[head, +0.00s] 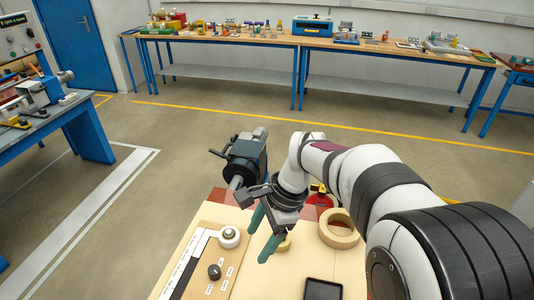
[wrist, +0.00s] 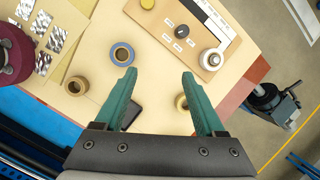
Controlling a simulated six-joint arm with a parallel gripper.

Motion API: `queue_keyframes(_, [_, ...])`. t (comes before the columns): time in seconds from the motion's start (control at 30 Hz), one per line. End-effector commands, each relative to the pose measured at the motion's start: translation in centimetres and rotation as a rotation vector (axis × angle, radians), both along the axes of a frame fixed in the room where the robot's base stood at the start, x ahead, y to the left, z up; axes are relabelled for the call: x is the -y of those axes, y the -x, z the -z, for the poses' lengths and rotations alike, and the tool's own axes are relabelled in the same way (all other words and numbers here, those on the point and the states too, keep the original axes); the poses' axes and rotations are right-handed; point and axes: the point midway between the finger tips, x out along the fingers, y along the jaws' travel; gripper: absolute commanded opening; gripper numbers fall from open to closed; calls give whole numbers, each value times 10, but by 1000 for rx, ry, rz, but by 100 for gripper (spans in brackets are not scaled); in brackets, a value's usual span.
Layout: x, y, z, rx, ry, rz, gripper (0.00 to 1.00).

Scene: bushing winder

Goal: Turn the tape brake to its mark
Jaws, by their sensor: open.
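A black knob (head: 214,271) stands on a light wooden board with several small labels beside it; I cannot read them or tell the knob's angle. It also shows at the top of the wrist view (wrist: 182,31). A white roll with a grey centre (head: 229,237) sits on the same board, and also shows in the wrist view (wrist: 212,60). I cannot tell for sure which part is the tape brake. My gripper (head: 256,246) is open and empty above the table, to the right of the board in the head view. Its green fingers point down, apart from the knob (wrist: 158,73).
A large tan ring (head: 339,228) and a dark flat tray (head: 323,289) lie right of my gripper. A blue-rimmed roll (wrist: 122,54) and a small tan roll (wrist: 182,102) lie near the fingers. A dark machine (head: 245,160) stands beyond the table.

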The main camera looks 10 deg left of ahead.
Motion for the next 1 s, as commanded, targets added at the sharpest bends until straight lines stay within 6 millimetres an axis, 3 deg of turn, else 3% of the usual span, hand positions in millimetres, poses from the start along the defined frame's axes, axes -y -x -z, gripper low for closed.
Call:
queue_keyframes(0.03, [-25,-12,17,-32,-4,35,71])
queue_keyframes(0.1, [-51,-23,33,-65,-11,87,71])
queue_keyframes(0.2, [-68,-29,45,-86,-15,123,71])
queue_keyframes(0.37, [-79,-24,72,-91,-14,128,71])
queue_keyframes(0.7, [-112,-10,162,-89,-14,127,71])
queue_keyframes(0.83, [-120,-8,180,-87,-14,127,71])
queue_keyframes(1.0, [-123,-6,189,-87,-15,128,71])
